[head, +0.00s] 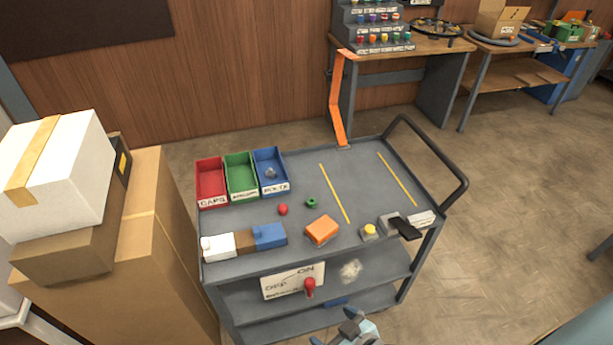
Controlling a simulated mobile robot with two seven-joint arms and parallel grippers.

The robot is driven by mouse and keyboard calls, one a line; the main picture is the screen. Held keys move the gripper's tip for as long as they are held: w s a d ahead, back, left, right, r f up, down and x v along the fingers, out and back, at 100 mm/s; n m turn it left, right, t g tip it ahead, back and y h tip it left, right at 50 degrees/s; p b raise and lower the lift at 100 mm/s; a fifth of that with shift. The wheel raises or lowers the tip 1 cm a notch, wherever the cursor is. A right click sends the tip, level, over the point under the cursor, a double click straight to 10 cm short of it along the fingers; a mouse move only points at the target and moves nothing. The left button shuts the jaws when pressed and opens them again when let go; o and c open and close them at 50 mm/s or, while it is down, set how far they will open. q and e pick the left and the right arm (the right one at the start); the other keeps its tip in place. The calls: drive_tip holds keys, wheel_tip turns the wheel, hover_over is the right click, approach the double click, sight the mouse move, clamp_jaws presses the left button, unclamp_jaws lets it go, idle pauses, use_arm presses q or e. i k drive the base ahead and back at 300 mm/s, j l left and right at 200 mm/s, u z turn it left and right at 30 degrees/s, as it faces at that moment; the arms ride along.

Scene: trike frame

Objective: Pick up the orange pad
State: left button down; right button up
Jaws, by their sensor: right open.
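The orange pad (322,230) is a small block with a bright orange top. It lies on the top of the grey cart (330,190), near the middle of the front edge. My right gripper (345,332) shows in part at the bottom edge of the head view, in front of the cart. It is open, apart from the pad and nearer to me. My left gripper is not in view.
Red (210,181), green (241,176) and blue (271,171) bins stand at the cart's back left. White, brown and blue blocks (245,240) lie left of the pad. A yellow button (370,231) and black lever (405,229) are to its right. Stacked boxes (60,180) stand far left.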

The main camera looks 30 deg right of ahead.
sight(323, 230)
drive_tip(key=z, duration=0.9)
